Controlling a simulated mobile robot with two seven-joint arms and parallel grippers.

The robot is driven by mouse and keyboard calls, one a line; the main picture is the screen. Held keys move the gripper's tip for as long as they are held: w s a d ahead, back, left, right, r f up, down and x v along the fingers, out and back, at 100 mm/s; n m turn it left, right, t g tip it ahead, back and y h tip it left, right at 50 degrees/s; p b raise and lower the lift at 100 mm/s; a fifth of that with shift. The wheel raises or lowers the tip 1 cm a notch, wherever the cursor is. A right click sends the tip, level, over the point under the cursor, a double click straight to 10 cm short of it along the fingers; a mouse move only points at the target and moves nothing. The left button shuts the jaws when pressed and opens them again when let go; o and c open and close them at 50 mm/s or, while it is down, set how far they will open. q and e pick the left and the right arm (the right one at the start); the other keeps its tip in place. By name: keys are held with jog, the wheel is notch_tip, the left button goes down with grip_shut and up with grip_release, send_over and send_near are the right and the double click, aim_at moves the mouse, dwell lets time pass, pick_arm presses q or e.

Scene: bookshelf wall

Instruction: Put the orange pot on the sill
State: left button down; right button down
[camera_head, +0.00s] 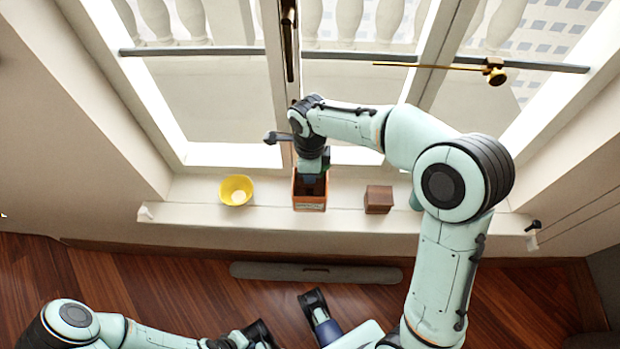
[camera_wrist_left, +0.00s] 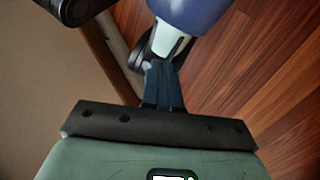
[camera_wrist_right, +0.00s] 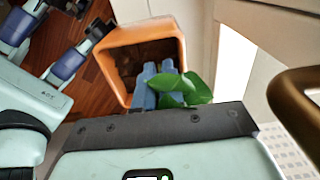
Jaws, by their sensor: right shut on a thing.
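The orange pot (camera_head: 310,203) is at the window sill (camera_head: 345,219), between a yellow bowl and a brown box. I cannot tell whether its base touches the sill. My right gripper (camera_head: 313,176) reaches down to it from above and is shut on it. In the right wrist view the pot (camera_wrist_right: 115,68) is a square-mouthed orange container with dark soil inside. Green leaves (camera_wrist_right: 188,90) lie by my right fingers, which partly hide the inside. My left gripper (camera_wrist_left: 163,85) is shut and empty, low over the floor and away from the sill.
The yellow bowl (camera_head: 236,190) stands left of the pot and the brown box (camera_head: 378,199) right of it, both with gaps. Window frames and a brass handle (camera_head: 289,45) are behind. A grey long cushion-like strip (camera_head: 270,271) lies below the sill on the wooden floor.

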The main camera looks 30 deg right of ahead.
jog(key=shift+w+d+f, duration=0.45)
jog(key=shift+w+f, duration=0.15)
jog(key=shift+w, duration=0.2)
jog(key=shift+f+b, duration=0.3)
jog(key=shift+f, duration=0.45)
notch_tip(320, 180, down, 4)
jog(key=shift+r+b, duration=0.1)
jog(key=shift+b, duration=0.35)
pick_arm(q)
jog(key=shift+w+a+f+t, duration=0.3)
jog(key=shift+w+f, duration=0.5)
jog(key=shift+f, duration=0.05)
pick_arm(e)
jog(key=shift+w+f, duration=0.15)
jog(key=shift+f, duration=0.05)
pick_arm(q)
jog(key=shift+f, duration=0.1)
pick_arm(e)
jog(key=shift+f, duration=0.15)
jog(key=c, duration=1.2)
grip_release()
jog(key=shift+c, duration=0.2)
pick_arm(q)
jog(key=shift+w+a, duration=0.1)
jog(key=shift+w, duration=0.05)
